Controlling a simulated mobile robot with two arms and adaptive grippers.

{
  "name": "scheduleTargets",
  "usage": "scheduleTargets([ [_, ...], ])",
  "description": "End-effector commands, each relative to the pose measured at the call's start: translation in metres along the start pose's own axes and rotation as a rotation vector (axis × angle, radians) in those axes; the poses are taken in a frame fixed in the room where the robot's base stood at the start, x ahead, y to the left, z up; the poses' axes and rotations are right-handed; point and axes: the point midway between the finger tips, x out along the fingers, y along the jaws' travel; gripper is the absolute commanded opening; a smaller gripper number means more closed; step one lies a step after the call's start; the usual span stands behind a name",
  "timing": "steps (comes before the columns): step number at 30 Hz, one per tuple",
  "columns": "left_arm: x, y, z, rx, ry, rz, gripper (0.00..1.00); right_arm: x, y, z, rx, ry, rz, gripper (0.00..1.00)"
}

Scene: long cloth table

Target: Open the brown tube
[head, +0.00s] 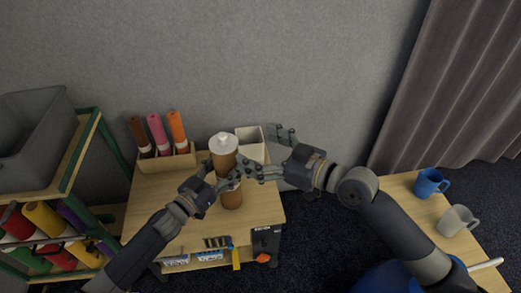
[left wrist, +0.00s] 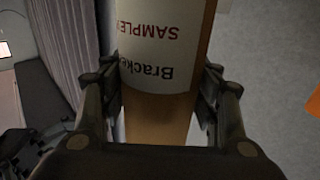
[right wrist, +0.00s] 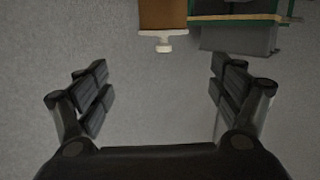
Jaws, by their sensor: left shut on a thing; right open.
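The brown tube (head: 231,198) is held upright above the small wooden table, with a white cap (head: 223,141) on its upper end. My left gripper (head: 220,177) is shut on the tube's body. In the left wrist view the tube (left wrist: 158,112) runs between the fingers and bears a white label. My right gripper (head: 264,152) is open and empty to the right of the tube. In the right wrist view the white cap (right wrist: 163,38) shows at the top, beyond the open fingers and not between them.
A holder (head: 168,160) with brown, pink and orange tubes stands at the table's back left. A pale open box (head: 250,135) is behind the held tube. A shelf with a grey bin (head: 35,135) is at left. Blue (head: 429,183) and grey (head: 457,220) mugs stand on the right table.

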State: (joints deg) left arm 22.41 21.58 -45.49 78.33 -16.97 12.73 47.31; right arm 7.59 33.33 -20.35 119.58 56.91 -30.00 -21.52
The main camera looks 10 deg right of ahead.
Motion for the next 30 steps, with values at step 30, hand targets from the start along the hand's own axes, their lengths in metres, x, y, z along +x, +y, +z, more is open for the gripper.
scheduleTargets([
  [30,0.0,0.0,0.0,0.0,0.0,0.0,0.14,0.115,-0.006,0.005,0.038,-0.015,-0.015,0.86],
])
